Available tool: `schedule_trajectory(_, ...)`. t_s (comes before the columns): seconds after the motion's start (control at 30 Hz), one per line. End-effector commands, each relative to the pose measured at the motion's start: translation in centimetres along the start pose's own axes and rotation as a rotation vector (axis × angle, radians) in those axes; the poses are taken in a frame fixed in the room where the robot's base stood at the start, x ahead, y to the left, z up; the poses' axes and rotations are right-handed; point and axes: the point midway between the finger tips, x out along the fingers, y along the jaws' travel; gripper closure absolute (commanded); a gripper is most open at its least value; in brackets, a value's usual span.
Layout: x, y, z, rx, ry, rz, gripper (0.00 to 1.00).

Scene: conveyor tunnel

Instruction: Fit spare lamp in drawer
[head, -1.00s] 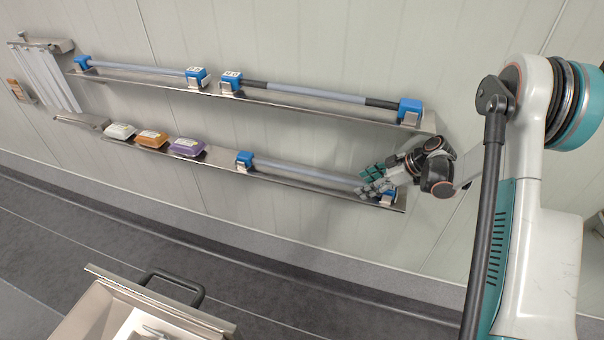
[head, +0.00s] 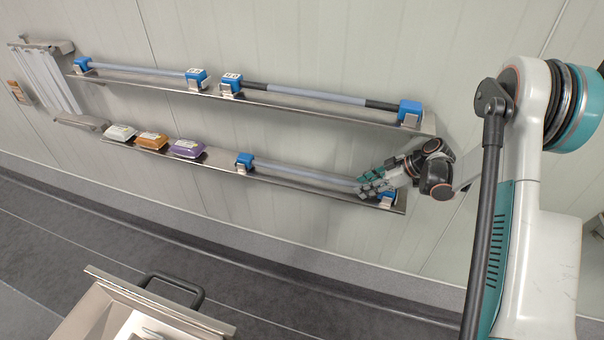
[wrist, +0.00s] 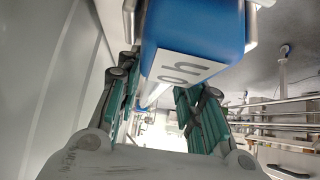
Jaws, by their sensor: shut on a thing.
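The lamp (head: 305,174) on the lower shelf is a pale tube lying between a left blue end block (head: 244,160) and a right blue end block (head: 388,198). My gripper (head: 368,186) is at its right end, shut on the lamp. In the wrist view, my teal-padded fingers stand on both sides of the pale tube (wrist: 156,92), and a labelled blue block (wrist: 205,38) fills the top middle. The exact finger contact is hidden. The drawer (head: 106,318) is open at the lower left, with a black handle (head: 172,285); only part of its inside shows.
The upper shelf (head: 150,80) holds two more tubes in blue blocks; the right tube (head: 315,97) has dark ends. White, orange and purple packs (head: 186,148) sit at the lower shelf's left. Pale strips (head: 45,80) hang at far left. Floor between wall and drawer is clear.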

Motion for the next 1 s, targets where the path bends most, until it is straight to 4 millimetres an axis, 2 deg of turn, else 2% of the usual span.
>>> schedule_trajectory(1.0,-2.1,0.0,-2.1,0.0,0.001,0.0,1.0)
